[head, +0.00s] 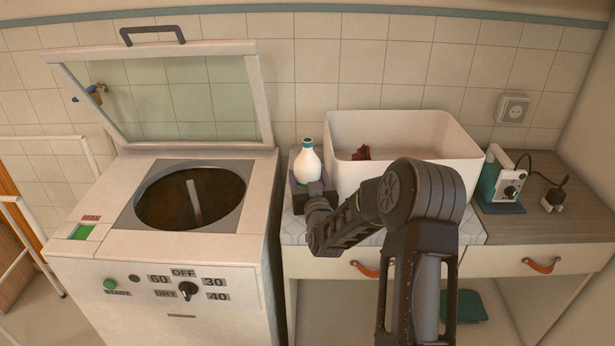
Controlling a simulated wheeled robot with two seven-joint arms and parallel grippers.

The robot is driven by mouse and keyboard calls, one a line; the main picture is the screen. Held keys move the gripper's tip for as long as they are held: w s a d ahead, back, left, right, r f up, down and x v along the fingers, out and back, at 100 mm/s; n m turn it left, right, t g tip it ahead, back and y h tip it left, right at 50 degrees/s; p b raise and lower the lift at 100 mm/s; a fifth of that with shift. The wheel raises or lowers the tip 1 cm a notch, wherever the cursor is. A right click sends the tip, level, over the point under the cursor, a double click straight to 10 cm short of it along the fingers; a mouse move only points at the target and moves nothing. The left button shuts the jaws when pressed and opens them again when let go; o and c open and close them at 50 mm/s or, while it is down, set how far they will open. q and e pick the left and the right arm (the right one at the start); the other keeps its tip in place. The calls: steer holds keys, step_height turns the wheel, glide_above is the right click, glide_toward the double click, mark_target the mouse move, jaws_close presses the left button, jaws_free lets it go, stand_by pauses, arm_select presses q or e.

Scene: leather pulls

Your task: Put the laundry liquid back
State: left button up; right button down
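The laundry liquid is a white bottle (307,163) with a teal cap, upright on the counter between the washing machine and the white tub. My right arm comes in from the bottom right, and its gripper (308,187) is at the bottle's lower part. Dark gripper parts show on both sides of the bottle's base and hide its bottom. I cannot tell whether the fingers are pressed on it or apart from it. My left gripper is out of view.
The washing machine (160,255) stands left with its glass lid (170,95) raised and drum open. A white tub (430,140) holds something dark red. A teal-and-white device (505,182) stands right. Drawers with leather pulls (372,270) and (540,266) are below; a green item (463,306) lies underneath.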

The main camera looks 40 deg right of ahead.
steer(key=shift+c, duration=1.3)
jaws_free()
steer(key=shift+f, duration=0.1)
steer(key=shift+r, duration=0.25)
steer(key=b+v, duration=0.2)
steer(key=v, duration=1)
steer(key=shift+b, duration=0.4)
steer(key=shift+f, duration=0.1)
